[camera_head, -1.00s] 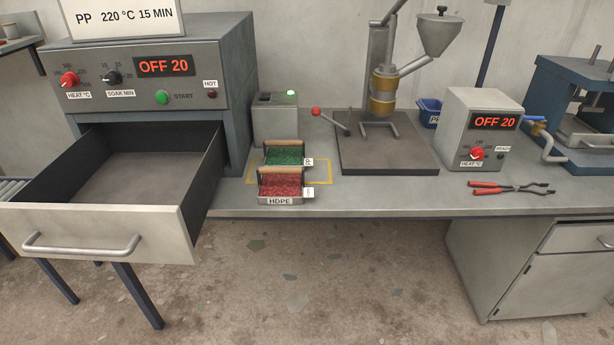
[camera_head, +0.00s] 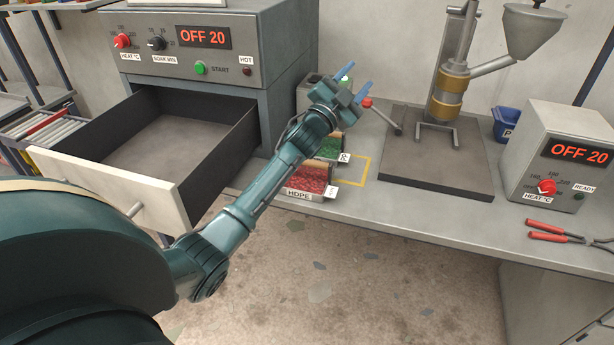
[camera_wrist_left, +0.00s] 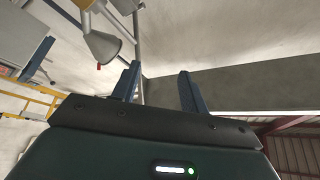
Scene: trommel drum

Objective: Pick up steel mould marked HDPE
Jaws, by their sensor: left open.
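The steel mould marked HDPE (camera_head: 304,182) sits on the bench near its front edge, filled with red flakes. My left forearm crosses in front of part of it, and its handle is hidden. A second mould with green flakes (camera_head: 329,148) stands just behind it, also partly covered by my arm. My left gripper (camera_head: 357,77) is open and empty, above and beyond both moulds. In the left wrist view its two blue fingers (camera_wrist_left: 158,85) are apart with nothing between them. My right gripper is not in view.
An open oven drawer (camera_head: 165,150) juts out left of the moulds. A press with a hopper (camera_head: 452,90) and a red-knobbed lever (camera_head: 368,103) stands to the right. Pliers (camera_head: 555,232) and a heater box (camera_head: 555,155) are farther right. The bench beside the moulds within the yellow outline (camera_head: 364,170) is clear.

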